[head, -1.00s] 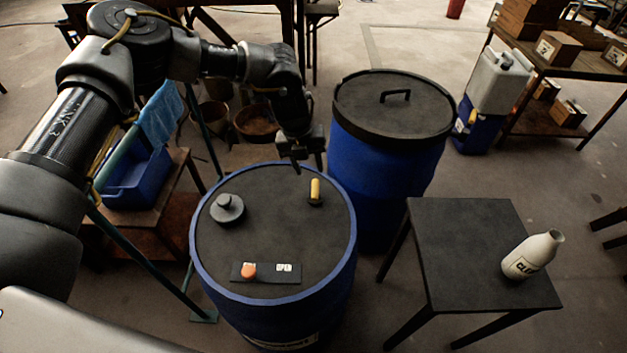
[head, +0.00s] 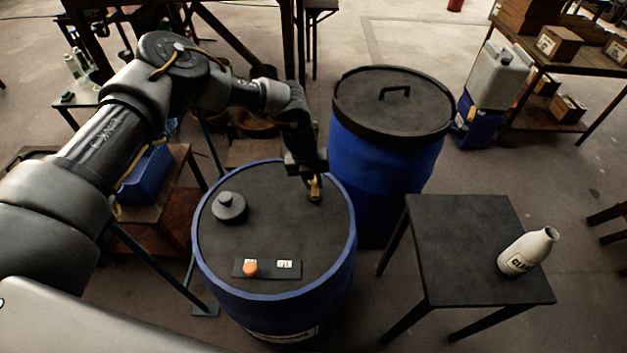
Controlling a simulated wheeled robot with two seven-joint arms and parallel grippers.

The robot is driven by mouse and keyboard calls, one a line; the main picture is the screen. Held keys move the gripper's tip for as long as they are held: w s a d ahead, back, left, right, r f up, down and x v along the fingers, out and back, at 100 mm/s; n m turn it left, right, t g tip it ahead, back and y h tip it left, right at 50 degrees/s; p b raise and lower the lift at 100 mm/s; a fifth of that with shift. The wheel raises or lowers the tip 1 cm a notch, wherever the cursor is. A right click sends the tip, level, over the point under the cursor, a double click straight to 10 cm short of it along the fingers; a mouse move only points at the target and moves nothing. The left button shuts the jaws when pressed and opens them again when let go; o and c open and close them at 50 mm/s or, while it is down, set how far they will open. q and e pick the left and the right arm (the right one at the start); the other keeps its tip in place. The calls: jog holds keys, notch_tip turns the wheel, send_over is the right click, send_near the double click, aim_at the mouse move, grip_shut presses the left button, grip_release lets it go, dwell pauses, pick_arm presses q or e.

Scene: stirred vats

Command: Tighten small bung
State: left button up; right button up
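The small bung is the yellow-handled fitting (head: 314,196) on the right part of the near blue drum's dark lid (head: 270,235). My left gripper (head: 314,182) is right over it, with its fingers down around or beside the yellow handle. The gripper hides most of the handle, and I cannot tell whether the fingers touch it or are closed. A larger dark round bung (head: 229,208) sits on the left of the lid. My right gripper does not show.
A dark plate with an orange knob (head: 250,268) and a white label lies at the lid's front. A second blue drum with a black handled lid (head: 392,104) stands behind right. A dark table (head: 460,235) at right holds a white bottle (head: 528,251).

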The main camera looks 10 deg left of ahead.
pick_arm(q)
grip_shut()
jog(key=shift+w+f+m+b, duration=0.1)
jog(key=shift+f+m+b, duration=0.1)
jog(key=shift+m+b, duration=0.8)
jog(key=m+g+b, duration=0.1)
jog(key=m+b, duration=0.2)
jog(key=b, duration=0.1)
jog(key=shift+d, duration=0.1)
jog(key=m+b, duration=0.2)
jog(key=m, duration=0.1)
jog(key=shift+w+d+m+g, duration=0.1)
jog(key=shift+m+g, duration=0.2)
jog(key=shift+m, duration=0.1)
jog(key=m+b, duration=0.1)
jog(key=m, duration=0.1)
jog(key=shift+r+m+y, duration=0.15)
jog(key=shift+m+y, duration=0.15)
jog(key=m, duration=0.3)
jog(key=shift+d+r+g+y+b, duration=0.1)
jog(key=shift+g+y+b, duration=0.2)
jog(key=shift+g+b, duration=0.1)
jog(key=shift+d+m, duration=0.1)
jog(key=shift+m, duration=1.5)
jog(key=shift+y, duration=0.3)
jog(key=shift+m, duration=0.3)
